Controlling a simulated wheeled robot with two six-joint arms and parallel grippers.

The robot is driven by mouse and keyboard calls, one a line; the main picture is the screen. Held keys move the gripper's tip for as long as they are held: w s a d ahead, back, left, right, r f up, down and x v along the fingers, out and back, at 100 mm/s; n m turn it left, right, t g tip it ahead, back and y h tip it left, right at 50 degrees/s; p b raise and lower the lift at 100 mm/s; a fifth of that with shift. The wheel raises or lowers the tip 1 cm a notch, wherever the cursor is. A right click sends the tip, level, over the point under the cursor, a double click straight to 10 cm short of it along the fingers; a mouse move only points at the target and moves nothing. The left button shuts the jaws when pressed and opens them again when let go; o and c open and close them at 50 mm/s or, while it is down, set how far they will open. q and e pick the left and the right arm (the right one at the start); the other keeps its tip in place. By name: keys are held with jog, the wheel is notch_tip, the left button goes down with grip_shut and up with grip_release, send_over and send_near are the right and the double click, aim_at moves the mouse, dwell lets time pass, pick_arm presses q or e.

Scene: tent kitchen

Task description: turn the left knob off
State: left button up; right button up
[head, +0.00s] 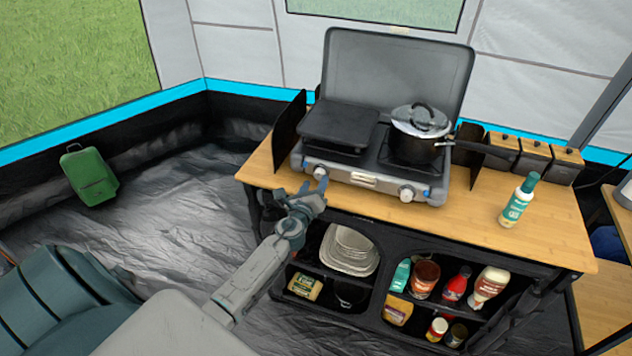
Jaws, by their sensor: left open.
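The grey camping stove (378,183) stands on the wooden counter with its lid raised. Its left knob (319,172) is on the front panel near the left end, and the right knob (407,194) is near the right end. My left gripper (314,186) is open in front of and just below the left knob. Its fingers partly cover that area, and I cannot tell whether they touch the knob. The knob's pointer is too small to read. My right gripper is out of view.
A lidded pot (418,138) sits on the right burner, its handle reaching right. A dark griddle (339,125) covers the left burner. A green-capped bottle (517,203) stands on the counter (463,220) at right. Shelves below hold dishes, bottles and jars.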

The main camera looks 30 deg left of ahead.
pick_arm(q)
jog(key=v, duration=0.9)
jog(key=shift+b, duration=0.4)
jog(key=shift+f, duration=0.15)
